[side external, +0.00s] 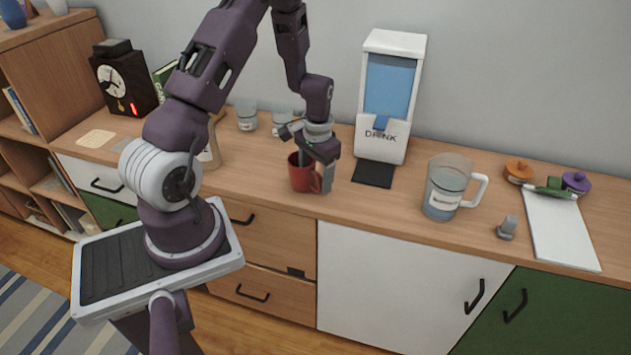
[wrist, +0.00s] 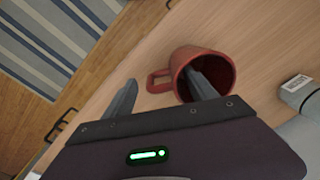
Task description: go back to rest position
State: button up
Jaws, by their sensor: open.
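My gripper (wrist: 163,92) is open at a red mug on the wooden counter. In the wrist view one finger reaches into the mouth of the red mug (wrist: 184,66) and the other is outside it, on the handle side. The mug's wall and handle lie between the fingers, and I cannot tell whether either finger touches. In the side external view the red mug (side external: 302,178) stands upright below my gripper (side external: 308,160), which partly covers it.
A white drink dispenser (side external: 396,50) stands right of the mug, with a dark pad (side external: 374,174) before it. A clear pitcher (side external: 443,187), a small grey object (side external: 507,228) and a white board (side external: 558,230) are further right. Glass jars (side external: 247,117) stand behind. A black clock (side external: 122,80) is far left.

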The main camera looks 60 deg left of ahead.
notch_tip(320, 180, up, 5)
jog(key=shift+d+f, duration=0.15)
jog(key=s+d+r+m+t, duration=0.1)
jog(key=d+r, duration=0.4)
jog(key=r, duration=0.3)
jog(key=s+d+r+t, duration=0.1)
jog(key=d+r+t, duration=0.1)
jog(key=d+r, duration=0.45)
jog(key=s+d+r+m+t, duration=0.1)
jog(key=s+d+r, duration=0.3)
jog(key=s, duration=0.3)
jog(key=s+d+r+m+t, duration=0.1)
jog(key=s+d+r, duration=0.3)
jog(key=s, duration=0.4)
jog(key=shift+d+r+t+h, duration=0.3)
jog(key=shift+d+r, duration=0.1)
jog(key=shift+r, duration=0.45)
jog(key=o, duration=0.5)
